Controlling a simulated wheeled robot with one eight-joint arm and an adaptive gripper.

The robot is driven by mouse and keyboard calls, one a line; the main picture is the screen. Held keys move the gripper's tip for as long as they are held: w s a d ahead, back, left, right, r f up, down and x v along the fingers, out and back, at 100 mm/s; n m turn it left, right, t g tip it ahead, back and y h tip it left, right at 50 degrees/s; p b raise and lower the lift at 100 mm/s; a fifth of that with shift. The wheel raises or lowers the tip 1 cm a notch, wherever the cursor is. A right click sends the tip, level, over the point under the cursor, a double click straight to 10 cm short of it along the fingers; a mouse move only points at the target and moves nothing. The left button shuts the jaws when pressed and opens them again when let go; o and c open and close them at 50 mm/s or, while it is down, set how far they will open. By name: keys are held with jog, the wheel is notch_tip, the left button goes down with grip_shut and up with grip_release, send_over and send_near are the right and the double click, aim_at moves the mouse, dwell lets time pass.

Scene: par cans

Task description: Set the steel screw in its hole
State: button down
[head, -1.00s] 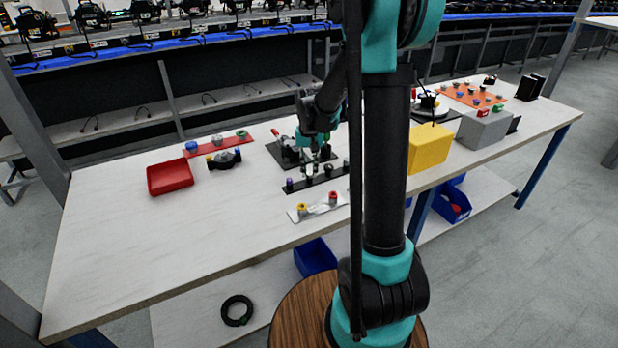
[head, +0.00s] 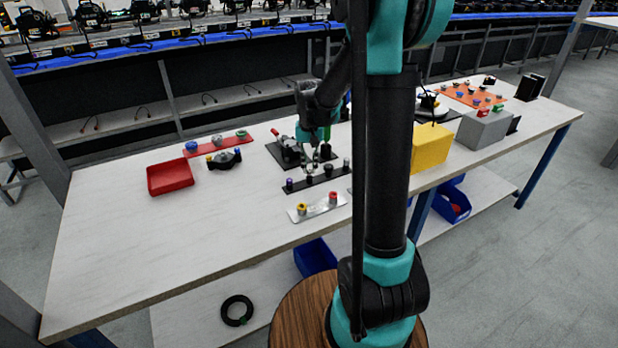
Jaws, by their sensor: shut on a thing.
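My gripper (head: 317,160) is at the far end of my arm, fingers pointing down, just above or at the black strip (head: 299,186). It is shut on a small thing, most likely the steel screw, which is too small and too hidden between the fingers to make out. The black strip lies across the table and bears several small pegs or screws, one purple-topped at its left end and one grey at its right end. I cannot tell which hole is the screw's own, or whether the held thing touches the strip.
A toggle clamp with a red handle (head: 286,142) stands on a black plate right behind my gripper. A silver plate (head: 318,208) with yellow and red pieces lies in front. A red tray (head: 170,178) is left; a yellow box (head: 432,148) is right. The table's left front is clear.

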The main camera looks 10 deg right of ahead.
aim_at(309, 170)
jog(key=shift+r, duration=2.1)
